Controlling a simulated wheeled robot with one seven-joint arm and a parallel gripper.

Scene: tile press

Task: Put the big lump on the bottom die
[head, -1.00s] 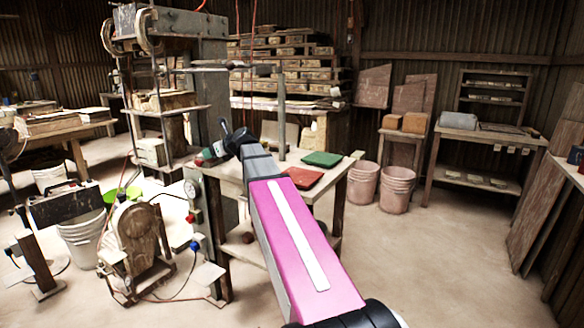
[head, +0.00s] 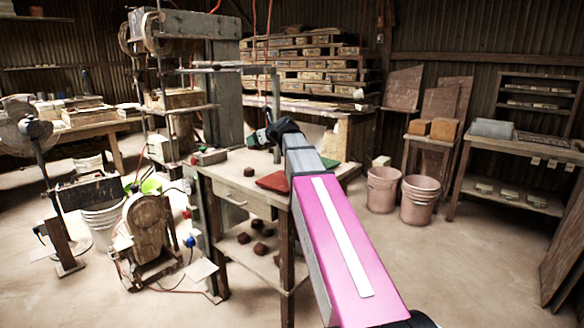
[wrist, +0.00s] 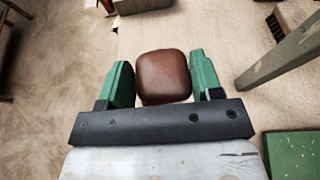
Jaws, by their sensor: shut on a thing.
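My gripper (wrist: 163,80) has green fingers on either side of a smooth reddish-brown lump (wrist: 163,76), and it is shut on it. In the wrist view the lump shows over the pale tabletop (wrist: 225,35); its height above the table is hard to tell. In the head view my gripper (head: 258,139) is over the back of the work table (head: 225,172), and the lump cannot be made out there. The press (head: 180,45) stands behind and left of the table. I cannot clearly pick out the bottom die.
A metal post (wrist: 285,50) stands close right of the gripper. Several dark lumps (head: 258,248) lie on the lower shelf.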

